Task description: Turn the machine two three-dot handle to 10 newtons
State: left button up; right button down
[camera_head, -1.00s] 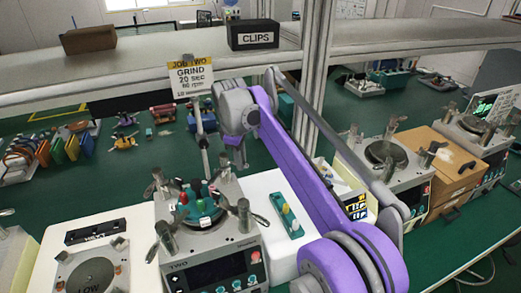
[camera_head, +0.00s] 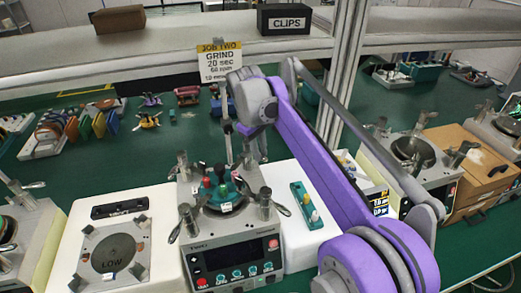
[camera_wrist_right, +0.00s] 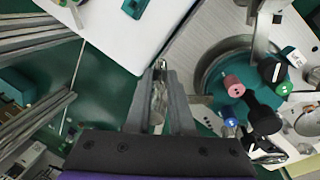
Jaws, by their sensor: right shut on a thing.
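Machine two (camera_head: 205,243) stands on the bench with a dark display (camera_head: 224,256) on its front. Metal posts with lever handles surround its round plate, which carries a teal fixture with red and green knobs (camera_head: 223,174). My right gripper (camera_head: 250,150) reaches down at the rear of the machine. In the right wrist view, my right gripper (camera_wrist_right: 163,118) is shut on a slim silvery handle (camera_wrist_right: 160,92), beside the round plate. Its dots are not readable, so I cannot tell which handle it is. Display digits are not readable. My left gripper is out of view.
A teal holder with pegs (camera_head: 306,206) stands just right of the machine. Another machine (camera_head: 425,165) and a wooden box (camera_head: 470,165) are farther right.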

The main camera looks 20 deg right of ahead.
jog(key=c, duration=0.8)
grip_release()
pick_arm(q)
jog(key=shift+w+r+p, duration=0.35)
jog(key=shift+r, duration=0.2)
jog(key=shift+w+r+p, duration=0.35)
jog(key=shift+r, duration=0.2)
pick_arm(e)
jog(key=r, duration=0.3)
jog(key=a+r, duration=0.1)
jog(key=r, duration=0.3)
jog(key=s+a+r, duration=0.1)
jog(key=r, duration=0.2)
jog(key=shift+r, duration=0.3)
